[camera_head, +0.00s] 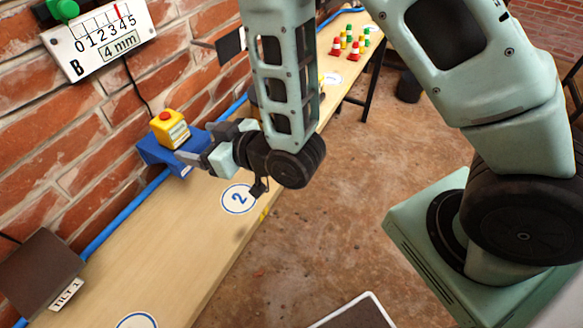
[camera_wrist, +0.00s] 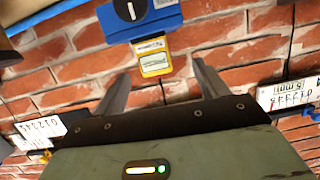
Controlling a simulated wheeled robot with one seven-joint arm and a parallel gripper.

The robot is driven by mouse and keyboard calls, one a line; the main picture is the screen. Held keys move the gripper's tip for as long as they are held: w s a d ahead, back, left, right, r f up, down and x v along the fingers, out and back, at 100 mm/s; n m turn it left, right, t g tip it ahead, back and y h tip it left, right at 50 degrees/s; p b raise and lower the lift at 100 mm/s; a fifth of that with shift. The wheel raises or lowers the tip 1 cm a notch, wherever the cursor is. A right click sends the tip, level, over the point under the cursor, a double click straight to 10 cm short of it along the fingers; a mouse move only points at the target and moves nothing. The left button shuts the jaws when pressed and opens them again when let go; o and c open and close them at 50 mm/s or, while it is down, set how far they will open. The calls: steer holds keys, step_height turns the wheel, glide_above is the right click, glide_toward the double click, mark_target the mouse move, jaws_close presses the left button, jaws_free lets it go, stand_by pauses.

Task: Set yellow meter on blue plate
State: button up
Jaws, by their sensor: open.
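The yellow meter (camera_head: 170,130), with a red knob on top and a pale label, appears to rest upright on the blue plate (camera_head: 152,153) at the brick wall. In the wrist view the meter (camera_wrist: 153,58) adjoins the edge of the blue plate (camera_wrist: 172,18), which bears a black round mark. My gripper (camera_head: 196,146) is open beside the plate and meter. In the wrist view its fingers (camera_wrist: 160,70) stand apart, with the meter just beyond the gap between the tips. I see no finger touching it.
A gauge board (camera_head: 100,37) marked B and 4 mm hangs on the wall. A dark tilted plate (camera_head: 42,272) labelled TILT 1 is at lower left. The wooden bench (camera_head: 160,255) has clear room around the round 2 marker (camera_head: 238,199). Small red, yellow and green cones (camera_head: 354,46) stand farther back.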

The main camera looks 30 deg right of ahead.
steer(key=s+d+r+g+h, duration=0.2)
steer(key=s+d+g, duration=0.1)
steer(key=s, duration=0.4)
steer(key=s+d+r+g+h, duration=0.2)
steer(key=s+r+g+h, duration=0.1)
steer(key=s+g, duration=0.2)
steer(key=s+d+r+n+g+h, duration=0.1)
steer(key=s+d+r+g+h, duration=0.1)
steer(key=s, duration=0.7)
steer(key=shift+s+d+r+g+h, duration=0.2)
steer(key=shift+d+r+g+h, duration=0.2)
steer(key=shift+d+r+g, duration=0.55)
steer(key=shift+a+f, duration=0.1)
steer(key=shift+f, duration=0.15)
